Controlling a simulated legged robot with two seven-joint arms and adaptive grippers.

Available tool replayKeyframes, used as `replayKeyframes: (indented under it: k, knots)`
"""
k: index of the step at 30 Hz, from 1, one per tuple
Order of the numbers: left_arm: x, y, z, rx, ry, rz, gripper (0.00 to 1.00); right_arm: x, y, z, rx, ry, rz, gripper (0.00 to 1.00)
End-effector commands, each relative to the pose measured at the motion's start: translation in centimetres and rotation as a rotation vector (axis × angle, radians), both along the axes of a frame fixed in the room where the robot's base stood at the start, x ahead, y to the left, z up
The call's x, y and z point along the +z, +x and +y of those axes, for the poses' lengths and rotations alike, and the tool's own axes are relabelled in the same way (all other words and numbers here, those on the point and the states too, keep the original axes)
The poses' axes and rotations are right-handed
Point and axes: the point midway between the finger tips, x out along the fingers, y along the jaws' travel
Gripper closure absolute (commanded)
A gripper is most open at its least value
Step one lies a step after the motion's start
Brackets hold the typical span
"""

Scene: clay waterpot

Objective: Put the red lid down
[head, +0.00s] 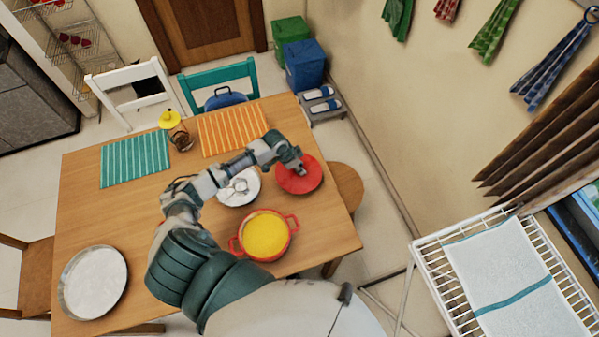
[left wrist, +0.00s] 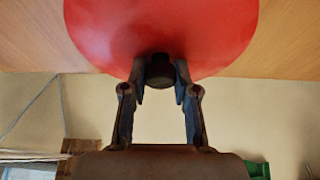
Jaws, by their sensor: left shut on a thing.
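The round red lid (head: 305,186) shows in the head view near the right edge of the wooden table, right of the red pot. My left gripper (head: 299,171) is over the middle of the lid. In the left wrist view, the gripper (left wrist: 160,74) is shut on the dark knob of the red lid (left wrist: 160,28). I cannot tell whether the lid touches the table or hangs just above it. The red pot (head: 265,233) is uncovered and has yellow contents. My right gripper is not in view.
The wooden table (head: 180,230) has free room at its middle left. A small metallic lid or dish (head: 240,190) lies left of the red lid. A large round pan (head: 93,283) is at the front left. Striped mats (head: 232,130) lie at the back. A stool (head: 347,185) stands at the right.

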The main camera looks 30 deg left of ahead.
Motion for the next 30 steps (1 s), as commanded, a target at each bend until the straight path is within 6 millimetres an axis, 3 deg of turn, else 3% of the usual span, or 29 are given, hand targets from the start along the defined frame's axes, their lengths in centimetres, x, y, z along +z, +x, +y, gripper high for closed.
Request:
replayKeyframes:
  k: [9,15,16,18,30]
  knots:
    - [-3.7,0.0,0.0,0.002,-0.001,-0.001,1.00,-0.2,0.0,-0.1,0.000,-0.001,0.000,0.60]
    - [-3.8,0.0,-0.1,0.001,0.001,-0.001,1.00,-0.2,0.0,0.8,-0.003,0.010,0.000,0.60]
    - [-3.8,0.0,-0.1,0.001,0.002,0.000,0.66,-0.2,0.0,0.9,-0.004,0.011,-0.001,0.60]
    - [-3.8,0.0,-0.1,0.001,0.002,0.000,0.49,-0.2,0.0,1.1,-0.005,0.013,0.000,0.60]
    - [-3.3,-0.1,0.2,0.002,0.001,-0.001,0.46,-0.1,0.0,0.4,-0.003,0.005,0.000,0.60]
